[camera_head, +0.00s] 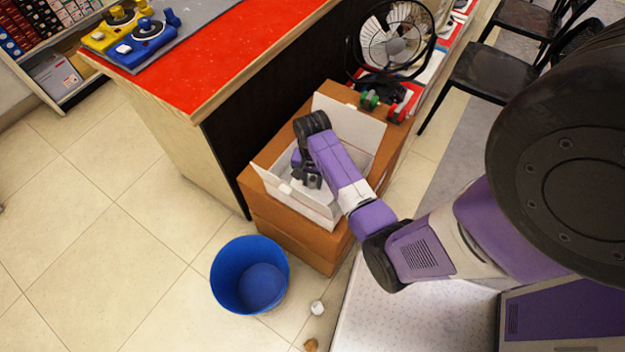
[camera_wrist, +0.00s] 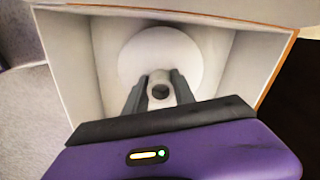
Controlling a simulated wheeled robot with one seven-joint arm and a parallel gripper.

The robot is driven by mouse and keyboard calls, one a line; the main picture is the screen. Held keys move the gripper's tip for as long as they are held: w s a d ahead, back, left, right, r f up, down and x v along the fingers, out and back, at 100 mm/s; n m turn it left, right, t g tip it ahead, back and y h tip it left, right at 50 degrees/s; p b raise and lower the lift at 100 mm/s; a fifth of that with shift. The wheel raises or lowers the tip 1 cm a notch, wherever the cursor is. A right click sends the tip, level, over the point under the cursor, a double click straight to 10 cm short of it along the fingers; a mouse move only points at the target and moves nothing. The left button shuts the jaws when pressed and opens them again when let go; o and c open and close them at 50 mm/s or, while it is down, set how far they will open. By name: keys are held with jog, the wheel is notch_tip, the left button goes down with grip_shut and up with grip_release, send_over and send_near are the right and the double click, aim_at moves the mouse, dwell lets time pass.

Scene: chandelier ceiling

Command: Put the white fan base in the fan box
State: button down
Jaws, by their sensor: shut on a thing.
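The fan box (camera_head: 268,178) is an open white-lined box with raised flaps on top of brown cartons. My gripper (camera_head: 312,180) reaches down into it from above. In the wrist view my gripper (camera_wrist: 159,92) is shut on the stem of the white fan base (camera_wrist: 140,58). The base's round white disc is inside the box walls, near the far end. I cannot tell whether the disc touches the box floor. In the head view my arm and gripper hide most of the base.
A blue bin (camera_head: 249,276) stands on the floor left of the cartons. A black fan (camera_head: 394,38) stands behind the box, with dumbbells (camera_head: 370,100) nearby. A red-topped counter (camera_head: 215,50) borders the box on the left. Black chairs (camera_head: 497,78) are at the right.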

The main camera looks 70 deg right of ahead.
jog(key=shift+f, duration=0.15)
jog(key=c, duration=1)
grip_release()
jog(key=shift+c, duration=0.2)
notch_tip(320, 180, up, 12)
jog(key=p, duration=0.1)
jog(key=shift+r+p, duration=0.2)
jog(key=shift+p, duration=0.1)
